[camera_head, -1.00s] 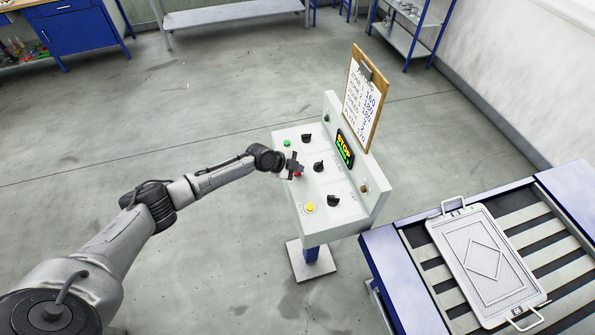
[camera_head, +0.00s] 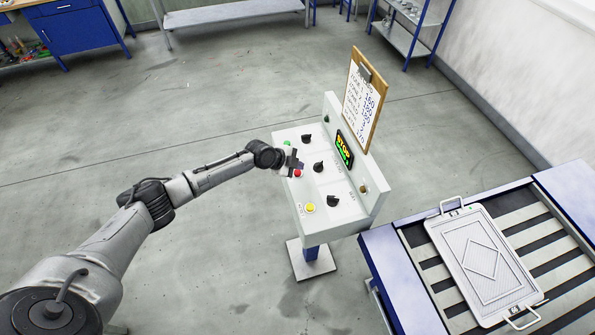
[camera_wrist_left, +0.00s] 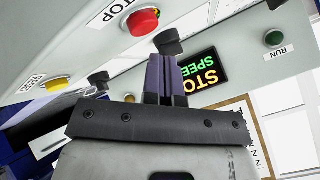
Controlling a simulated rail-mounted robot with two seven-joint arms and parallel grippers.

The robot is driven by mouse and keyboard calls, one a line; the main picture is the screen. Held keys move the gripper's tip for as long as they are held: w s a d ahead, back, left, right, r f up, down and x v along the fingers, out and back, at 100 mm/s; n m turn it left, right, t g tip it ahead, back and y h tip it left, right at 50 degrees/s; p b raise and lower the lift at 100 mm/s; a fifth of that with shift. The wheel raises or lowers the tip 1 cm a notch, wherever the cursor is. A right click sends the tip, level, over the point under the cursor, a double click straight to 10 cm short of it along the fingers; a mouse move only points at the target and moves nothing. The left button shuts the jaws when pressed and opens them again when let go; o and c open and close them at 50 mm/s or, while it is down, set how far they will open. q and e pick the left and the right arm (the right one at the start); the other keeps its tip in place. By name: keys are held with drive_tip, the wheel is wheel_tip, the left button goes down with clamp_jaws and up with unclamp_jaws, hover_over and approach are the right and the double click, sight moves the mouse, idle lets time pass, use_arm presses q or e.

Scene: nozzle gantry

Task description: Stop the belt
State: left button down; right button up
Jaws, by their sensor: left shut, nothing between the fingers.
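The control box (camera_head: 318,195) stands on a post left of the belt (camera_head: 545,230). Its red button (camera_head: 298,173) shows in the head view; in the left wrist view the red button (camera_wrist_left: 144,22) sits beside a STOP label. The display (camera_head: 344,149) is lit, and in the left wrist view the display (camera_wrist_left: 201,74) shows STO and SPEE, partly cut off. My left gripper (camera_head: 293,160) is shut and empty, just above the red button in the picture and apart from it. In the left wrist view the shut fingers (camera_wrist_left: 166,72) overlap a black knob (camera_wrist_left: 168,42). My right gripper is out of view.
Black knobs (camera_head: 318,166), a green button (camera_head: 287,143) and a yellow button (camera_head: 310,208) sit around the red one. A clipboard (camera_head: 364,103) rises behind the display. A white tray (camera_head: 484,259) with handles lies on the belt. Open floor surrounds the post.

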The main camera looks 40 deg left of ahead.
sight(298, 173)
use_arm(q)
drive_tip(key=shift+r+p, duration=1.3)
drive_tip(key=shift+r, duration=1.1)
